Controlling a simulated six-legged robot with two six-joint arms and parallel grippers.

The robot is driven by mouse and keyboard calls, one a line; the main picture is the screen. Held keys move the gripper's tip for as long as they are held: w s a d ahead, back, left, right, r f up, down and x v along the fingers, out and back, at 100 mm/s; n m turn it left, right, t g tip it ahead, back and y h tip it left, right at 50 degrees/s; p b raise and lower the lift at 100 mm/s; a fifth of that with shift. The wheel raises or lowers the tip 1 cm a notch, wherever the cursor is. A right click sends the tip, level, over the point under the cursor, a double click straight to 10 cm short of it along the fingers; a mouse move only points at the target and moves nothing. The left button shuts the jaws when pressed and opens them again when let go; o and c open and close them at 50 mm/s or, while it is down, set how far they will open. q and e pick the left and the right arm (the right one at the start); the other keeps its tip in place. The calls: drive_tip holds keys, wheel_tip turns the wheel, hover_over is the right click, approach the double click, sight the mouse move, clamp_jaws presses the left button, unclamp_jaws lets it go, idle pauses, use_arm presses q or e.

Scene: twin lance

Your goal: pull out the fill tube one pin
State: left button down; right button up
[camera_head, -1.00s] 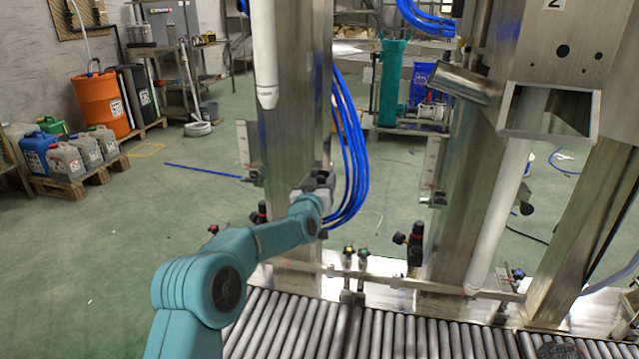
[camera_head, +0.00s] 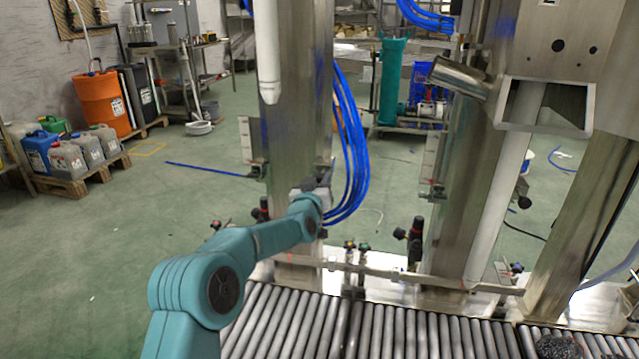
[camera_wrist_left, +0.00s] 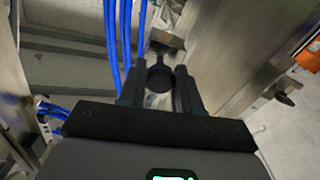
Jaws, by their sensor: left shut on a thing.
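The white fill tube one (camera_head: 268,50) hangs upright beside the left steel column (camera_head: 295,110), its lower end well above the rollers. My left gripper (camera_head: 316,190) is at the column's right side, beside the blue hoses, below the tube's end. In the left wrist view, the left gripper's (camera_wrist_left: 158,92) two dark fingers stand on either side of a round black knob, the pin (camera_wrist_left: 159,77), and are shut on it. I do not see my right gripper.
Blue hoses (camera_head: 352,150) run down close to the gripper's right; they also show in the wrist view (camera_wrist_left: 124,45). A roller conveyor (camera_head: 385,330) lies in front, with a rail and small valves behind it. A second steel column (camera_head: 465,170) stands to the right.

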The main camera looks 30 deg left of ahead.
use_arm(q)
drive_tip(key=shift+s+f, duration=0.1)
drive_tip(key=shift+f, duration=0.05)
drive_tip(key=c, duration=0.8)
unclamp_jaws()
drive_tip(key=shift+s+r, duration=0.1)
drive_tip(key=shift+r, duration=0.1)
drive_tip(key=shift+f, duration=0.15)
drive_tip(key=shift+s+d, duration=0.1)
drive_tip(key=shift+s, duration=0.05)
drive_tip(key=v, duration=1.5)
drive_tip(key=shift+s+d, duration=0.1)
drive_tip(key=shift+s, duration=0.25)
